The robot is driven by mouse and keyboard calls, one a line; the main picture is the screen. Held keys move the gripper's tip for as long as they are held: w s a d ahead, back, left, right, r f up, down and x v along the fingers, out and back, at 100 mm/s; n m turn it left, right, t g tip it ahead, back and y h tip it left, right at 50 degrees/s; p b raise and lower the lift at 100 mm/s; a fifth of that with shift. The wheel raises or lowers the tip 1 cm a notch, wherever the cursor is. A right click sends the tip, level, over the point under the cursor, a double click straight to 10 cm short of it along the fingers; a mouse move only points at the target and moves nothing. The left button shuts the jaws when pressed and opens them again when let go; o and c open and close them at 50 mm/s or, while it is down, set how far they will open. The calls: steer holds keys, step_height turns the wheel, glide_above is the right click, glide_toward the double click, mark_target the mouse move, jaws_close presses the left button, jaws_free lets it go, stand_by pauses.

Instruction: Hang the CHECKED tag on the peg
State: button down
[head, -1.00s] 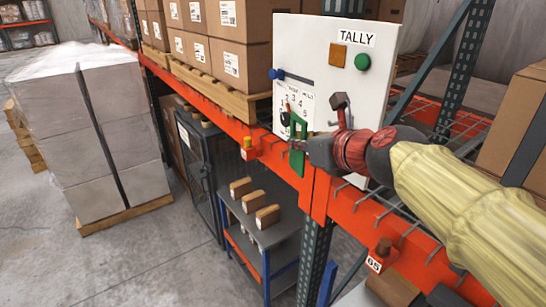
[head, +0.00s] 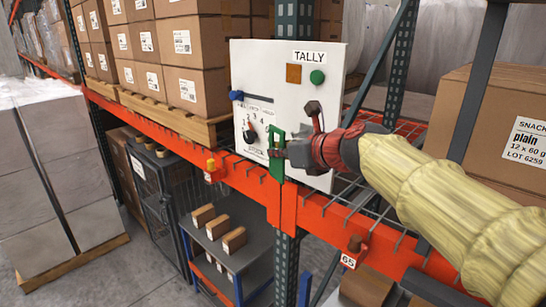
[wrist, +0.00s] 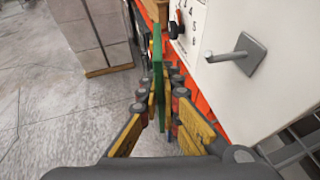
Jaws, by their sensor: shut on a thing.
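My gripper (head: 284,154) is shut on a green tag (head: 277,162), held upright in front of the lower part of the white TALLY board (head: 325,85). The tag has an opening near its top; no lettering is readable on it. In the wrist view the tag (wrist: 158,65) shows nearly edge-on between the fingers. A grey peg (wrist: 228,55) on a square plate sticks out of the board, right of the tag and apart from it. The peg is bare. I cannot make it out in the head view, where my arm covers that part of the board.
The board carries a dial (head: 249,134), a blue knob (head: 236,95) and a green button (head: 317,77). Cartons (head: 195,45) stand behind left.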

steer(key=w+d+f+b, duration=0.2)
steer(key=w+d+b, duration=0.1)
steer(key=w+d, duration=0.2)
steer(key=shift+w+d, duration=0.15)
steer(key=shift+w, duration=0.75)
stand_by(0.9)
steer(key=c, duration=1.9)
jaws_free()
steer(key=shift+f, duration=0.1)
steer(key=shift+f+b, duration=4.4)
steer(key=shift+f, duration=1.55)
